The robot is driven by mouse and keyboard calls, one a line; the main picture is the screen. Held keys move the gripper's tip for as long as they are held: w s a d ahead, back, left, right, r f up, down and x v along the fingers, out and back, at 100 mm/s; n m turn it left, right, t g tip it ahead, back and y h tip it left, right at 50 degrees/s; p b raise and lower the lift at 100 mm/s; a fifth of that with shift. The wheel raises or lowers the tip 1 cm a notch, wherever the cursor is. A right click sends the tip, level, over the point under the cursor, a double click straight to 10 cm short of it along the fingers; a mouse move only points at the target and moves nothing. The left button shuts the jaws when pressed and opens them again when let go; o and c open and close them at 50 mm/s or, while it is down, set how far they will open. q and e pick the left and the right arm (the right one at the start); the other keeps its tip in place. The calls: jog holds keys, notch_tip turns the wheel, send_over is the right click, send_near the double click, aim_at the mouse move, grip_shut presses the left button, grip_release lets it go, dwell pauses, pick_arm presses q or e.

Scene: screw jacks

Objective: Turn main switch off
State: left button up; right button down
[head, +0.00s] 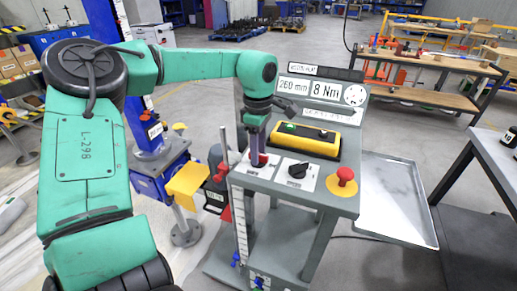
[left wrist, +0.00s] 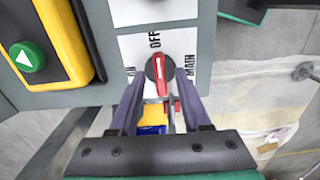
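The main switch (left wrist: 160,72) is a round black base with a red handle on a white plate, marked OFF above and MAIN at the right. The handle lies nearly in line with the OFF label, slightly tilted. In the head view the red switch (head: 262,159) is on the left of the grey control panel (head: 322,201), partly hidden by my gripper. My left gripper (left wrist: 159,82) is open, its two fingers on either side of the switch. The gripper also shows in the head view (head: 256,155). Contact with the handle cannot be told. My right gripper is not in view.
The panel also has a black knob (head: 297,170), a red mushroom button (head: 342,180) and a yellow box with a green button (head: 306,140). A display board (head: 322,92) reads 260 mm and 8 Nm. A metal tray (head: 398,200) is at the right.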

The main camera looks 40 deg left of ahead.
pick_arm(q)
notch_tip(320, 180, up, 15)
jog(key=shift+f, duration=0.2)
dwell(0.5)
